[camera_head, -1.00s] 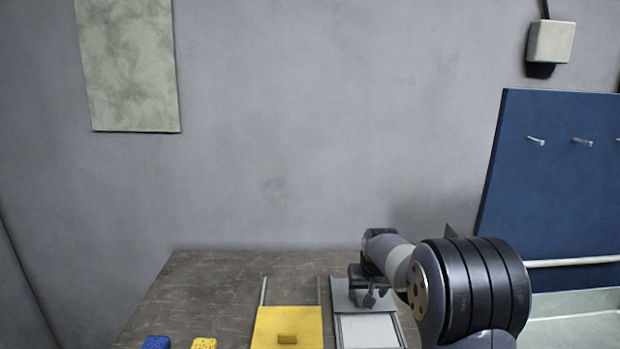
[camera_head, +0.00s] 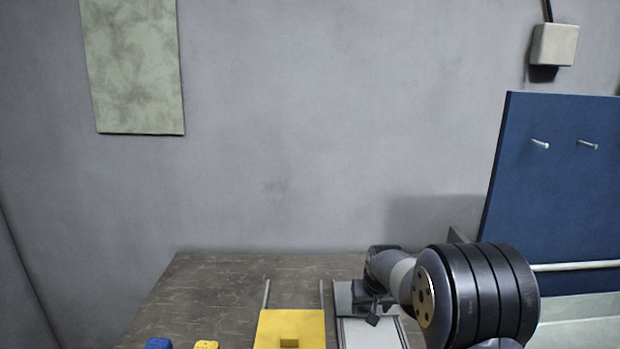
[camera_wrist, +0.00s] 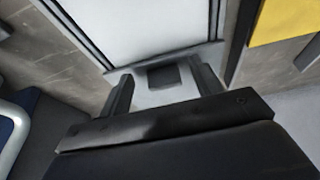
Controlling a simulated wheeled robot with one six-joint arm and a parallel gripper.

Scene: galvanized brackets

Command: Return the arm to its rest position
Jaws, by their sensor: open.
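My gripper (camera_head: 373,314) is at the right of the workbench, over the lane with a grey plate (camera_head: 344,296) and a white panel (camera_head: 369,335). In the wrist view my gripper (camera_wrist: 163,86) is open, its two dark fingers apart. A small dark block (camera_wrist: 163,76) shows between the fingers on a grey plate. I cannot tell whether the fingers touch it. The white panel (camera_wrist: 140,28) lies just beyond. My arm reaches in from the lower right.
A yellow panel (camera_head: 290,325) with a small yellow block sits between rails left of my gripper. A blue sponge-like piece (camera_head: 158,343) and a yellow one (camera_head: 206,344) lie at the front left. A blue pegboard (camera_head: 560,200) stands right. The back left bench (camera_head: 215,285) is clear.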

